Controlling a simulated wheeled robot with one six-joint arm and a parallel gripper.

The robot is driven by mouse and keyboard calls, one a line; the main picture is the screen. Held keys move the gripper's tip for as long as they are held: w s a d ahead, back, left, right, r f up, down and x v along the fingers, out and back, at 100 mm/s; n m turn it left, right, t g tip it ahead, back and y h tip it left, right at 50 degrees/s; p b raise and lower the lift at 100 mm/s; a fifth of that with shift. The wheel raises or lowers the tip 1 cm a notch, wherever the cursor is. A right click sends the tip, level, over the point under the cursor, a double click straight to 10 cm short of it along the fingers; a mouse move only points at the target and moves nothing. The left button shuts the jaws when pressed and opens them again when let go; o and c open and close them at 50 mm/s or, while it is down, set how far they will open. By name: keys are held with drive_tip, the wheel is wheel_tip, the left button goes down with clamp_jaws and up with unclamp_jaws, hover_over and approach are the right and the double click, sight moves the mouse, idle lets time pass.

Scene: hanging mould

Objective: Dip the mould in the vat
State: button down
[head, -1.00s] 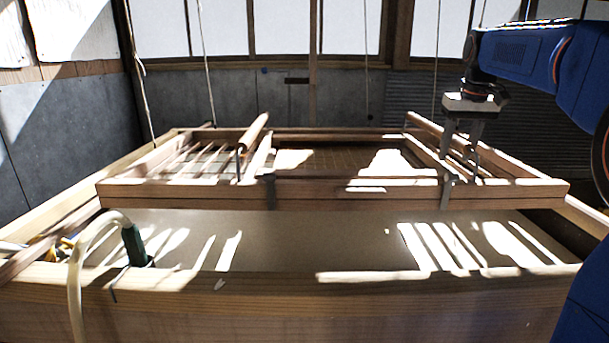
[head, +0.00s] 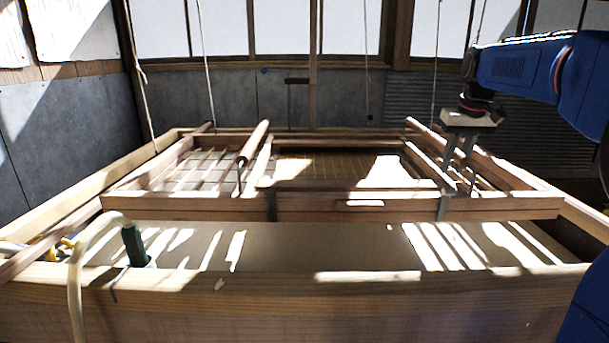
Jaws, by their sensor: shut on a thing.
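The mould (head: 400,207) is a wooden frame with a mesh bottom, hung on ropes over the vat. It looks roughly level. Its front rail is above the tan liquid at the front; whether its underside touches the liquid is hidden. A raised wooden bar (head: 253,143) stands on its left part. The vat (head: 300,296) is a large wooden box of tan liquid (head: 330,240). My gripper (head: 457,180) points down at the mould's right side, shut on the mould near its right bar. The fingertips are partly hidden behind the front rail.
A pale hose (head: 78,255) with a dark green end (head: 134,245) hangs over the vat's front left edge. Ropes (head: 205,60) run up from the mould. Grey panelled walls and windows stand behind. Bright sun stripes break up the surfaces.

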wheel_tip(320, 180, down, 19)
drive_tip(key=t, duration=0.1)
drive_tip(key=shift+r, duration=0.2)
idle(0.8)
idle(0.4)
drive_tip(key=shift+g, duration=0.5)
drive_tip(key=w+v, duration=0.1)
drive_tip(key=v, duration=0.5)
drive_tip(key=w+v, duration=0.2)
drive_tip(key=v, duration=0.4)
drive_tip(key=w+r+v, duration=0.1)
drive_tip(key=v, duration=0.6)
drive_tip(key=shift+w+r, duration=0.15)
drive_tip(key=shift+w, duration=0.15)
